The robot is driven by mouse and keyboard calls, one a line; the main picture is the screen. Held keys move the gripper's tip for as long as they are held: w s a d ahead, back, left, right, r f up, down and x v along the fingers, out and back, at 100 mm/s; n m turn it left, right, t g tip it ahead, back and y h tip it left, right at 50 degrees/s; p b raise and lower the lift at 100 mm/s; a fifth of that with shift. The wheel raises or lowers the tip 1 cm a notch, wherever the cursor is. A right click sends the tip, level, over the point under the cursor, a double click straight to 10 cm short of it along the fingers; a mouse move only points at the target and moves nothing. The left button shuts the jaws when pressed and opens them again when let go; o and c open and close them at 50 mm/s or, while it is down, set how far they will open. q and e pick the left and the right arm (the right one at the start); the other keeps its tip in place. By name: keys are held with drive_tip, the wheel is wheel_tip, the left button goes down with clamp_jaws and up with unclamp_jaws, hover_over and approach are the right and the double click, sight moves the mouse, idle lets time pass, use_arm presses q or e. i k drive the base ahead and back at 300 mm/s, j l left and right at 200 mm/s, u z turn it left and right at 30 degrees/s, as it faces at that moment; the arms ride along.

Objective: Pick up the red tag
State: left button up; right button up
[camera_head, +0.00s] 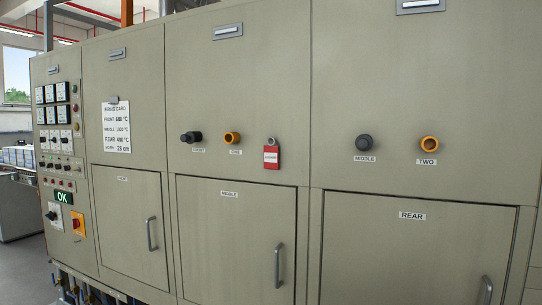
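The red tag (271,162) hangs on the beige furnace panel, just right of centre in the head view. It is a small upright red rectangle with a white label band across it. A small grey ring or peg (271,141) sits at its top, and the tag appears to hang from it. Neither of my grippers shows in this view.
Below, closed doors carry protruding handles (279,265). A control panel (58,140) stands at left.

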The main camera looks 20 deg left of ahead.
sight(270, 151)
drive_tip(key=i+j, duration=0.1)
drive_tip(key=j, duration=1.45)
drive_tip(key=i+j+z, duration=0.1)
drive_tip(key=j, duration=1.45)
drive_tip(key=i, duration=0.05)
